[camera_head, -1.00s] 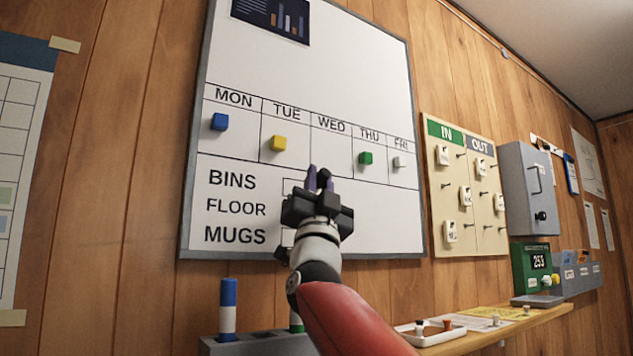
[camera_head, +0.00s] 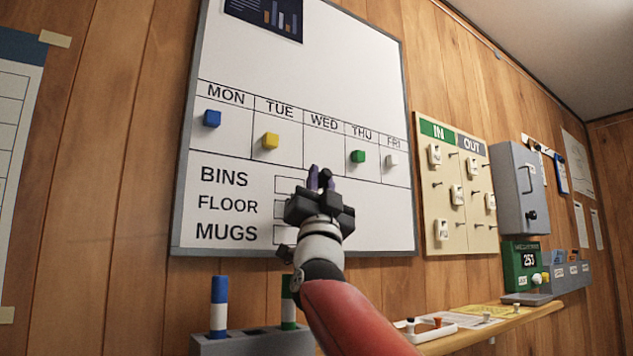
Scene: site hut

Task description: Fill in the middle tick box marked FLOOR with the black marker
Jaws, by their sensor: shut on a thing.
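The whiteboard (camera_head: 360,225) carries a week chart with BINS, FLOOR and MUGS listed below it. The FLOOR tick box (camera_head: 279,209) is the middle of three. Its left part shows and looks white; my gripper hides its right part. My gripper (camera_head: 320,180) points up at the board, just right of the visible box edge, and is shut on a dark thing, apparently the black marker (camera_head: 325,178). The marker is mostly hidden by the jaws, and I cannot tell whether its tip touches the board.
A grey holder (camera_head: 235,345) below the board has a blue marker (camera_head: 218,305) and a green marker (camera_head: 288,303) standing in it. Coloured magnets sit on the chart. An IN/OUT board (camera_head: 460,190), grey cabinet (camera_head: 525,190) and shelf (camera_head: 490,330) are to the right.

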